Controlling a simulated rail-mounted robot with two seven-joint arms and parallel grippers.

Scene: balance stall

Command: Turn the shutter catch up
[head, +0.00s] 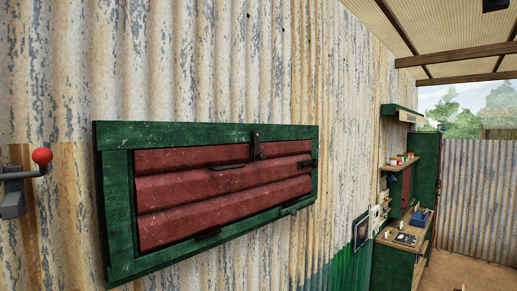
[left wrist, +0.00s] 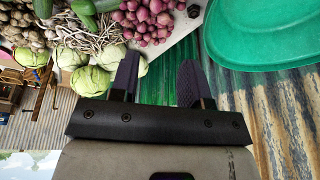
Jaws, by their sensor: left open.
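The shutter (head: 180,190) is a dark red ribbed panel in a green frame (head: 118,215) on the corrugated wall in the head view. A black catch-like bar (head: 256,146) stands upright across the frame's top edge and the panel. Another small dark fitting (head: 307,163) lies flat at the panel's right edge; I cannot tell for certain which is the catch. A black handle (head: 228,166) is on the panel. My left gripper (left wrist: 157,78) shows only in the left wrist view, open with nothing between its fingers, away from the shutter. My right gripper is not in view.
In the head view a red-knobbed lever (head: 41,157) sticks out at the left, and a green cabinet with shelves (head: 405,225) stands at the right. The left wrist view shows cabbages (left wrist: 90,80), red onions (left wrist: 150,20) and a green basin (left wrist: 265,35) beyond the fingers.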

